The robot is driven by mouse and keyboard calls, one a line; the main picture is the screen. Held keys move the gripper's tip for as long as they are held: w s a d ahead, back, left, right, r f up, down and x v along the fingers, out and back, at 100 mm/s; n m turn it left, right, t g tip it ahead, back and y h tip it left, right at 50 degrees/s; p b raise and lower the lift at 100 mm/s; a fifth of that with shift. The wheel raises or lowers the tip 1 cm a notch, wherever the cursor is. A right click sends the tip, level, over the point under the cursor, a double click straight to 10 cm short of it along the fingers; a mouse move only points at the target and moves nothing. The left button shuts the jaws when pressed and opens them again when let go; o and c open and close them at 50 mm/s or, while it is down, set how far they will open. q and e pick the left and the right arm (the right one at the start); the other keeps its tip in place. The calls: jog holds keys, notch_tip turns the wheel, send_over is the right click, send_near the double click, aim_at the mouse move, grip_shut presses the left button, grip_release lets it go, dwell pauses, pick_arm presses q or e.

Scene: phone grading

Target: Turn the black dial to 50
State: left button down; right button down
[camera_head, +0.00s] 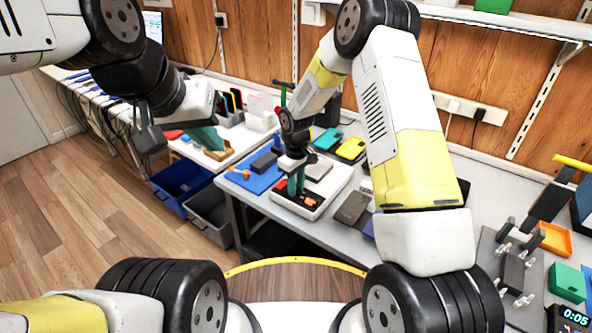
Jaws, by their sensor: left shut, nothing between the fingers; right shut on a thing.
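I cannot make out the black dial or its scale in the head view. My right gripper (297,188) points down with its teal fingers in the white tray (272,207) on the grey bench. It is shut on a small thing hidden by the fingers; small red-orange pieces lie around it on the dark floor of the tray. My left gripper (208,141), with teal fingers, is over the white-topped table at the back left. It is shut and empty, apart from the grey bench.
A blue mat (245,178) and several phones, including a yellow one (351,149), lie around the tray. A clamp fixture (514,270), a green block (567,282) and a display reading 0:05 (574,317) are at the right. Blue (182,187) and grey (209,214) bins stand below left.

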jog(key=n, duration=0.5)
jog(key=shift+w, duration=0.1)
jog(key=shift+n, duration=2.5)
jog(key=c, duration=1.2)
grip_release()
jog(key=shift+o, duration=0.2)
jog(key=shift+r, duration=3.9)
